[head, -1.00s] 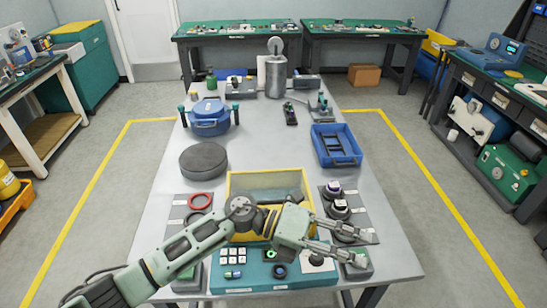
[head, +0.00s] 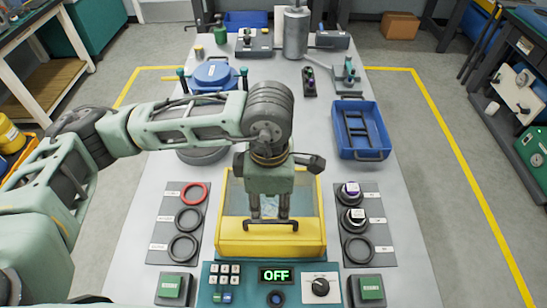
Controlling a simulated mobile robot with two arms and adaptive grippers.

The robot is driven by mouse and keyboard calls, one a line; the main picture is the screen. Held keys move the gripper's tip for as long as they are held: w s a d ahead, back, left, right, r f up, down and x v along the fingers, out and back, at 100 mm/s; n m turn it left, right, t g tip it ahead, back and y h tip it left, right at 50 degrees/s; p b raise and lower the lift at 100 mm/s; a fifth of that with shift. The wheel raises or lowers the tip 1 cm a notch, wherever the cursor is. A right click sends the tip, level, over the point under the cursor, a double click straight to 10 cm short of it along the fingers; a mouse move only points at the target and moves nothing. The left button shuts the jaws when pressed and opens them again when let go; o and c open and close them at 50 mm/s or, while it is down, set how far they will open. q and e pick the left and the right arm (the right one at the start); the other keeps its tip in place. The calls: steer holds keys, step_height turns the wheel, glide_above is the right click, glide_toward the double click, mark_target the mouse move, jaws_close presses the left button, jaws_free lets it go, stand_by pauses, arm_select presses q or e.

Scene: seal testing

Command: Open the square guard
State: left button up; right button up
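The square guard (head: 228,235) is a yellow-framed box with a clear top in the middle of the table's front half. It looks closed. A dark bar handle (head: 248,224) runs across its front. My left gripper (head: 269,216) points down over the guard, its two fingers apart left and right. The fingertips are at the handle, in front of or just above it; I cannot tell whether they touch. The gripper and wrist hide part of the clear top and what is inside. My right gripper is not in view.
A teal control panel (head: 240,295) with an OFF display and a knob is in front of the guard. Ring mats (head: 178,252) flank it left and right, with green-topped blocks nearer. A blue tray (head: 361,154) is behind right; blue round equipment (head: 214,75) is behind left.

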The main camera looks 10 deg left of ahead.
mark_target(270, 220)
arm_select(q)
steer(key=shift+s+f+b, duration=0.2)
steer(key=shift+f+b, duration=0.05)
steer(key=shift+f, duration=0.35)
steer(key=shift+s+f+b, duration=0.2)
steer(key=shift+f, duration=0.4)
steer(key=shift+w+f, duration=0.15)
steer(key=shift+f, duration=0.6)
steer(key=shift+f+b, duration=0.6)
steer(key=shift+f, duration=0.8)
steer(key=shift+c, duration=0.3)
jaws_close()
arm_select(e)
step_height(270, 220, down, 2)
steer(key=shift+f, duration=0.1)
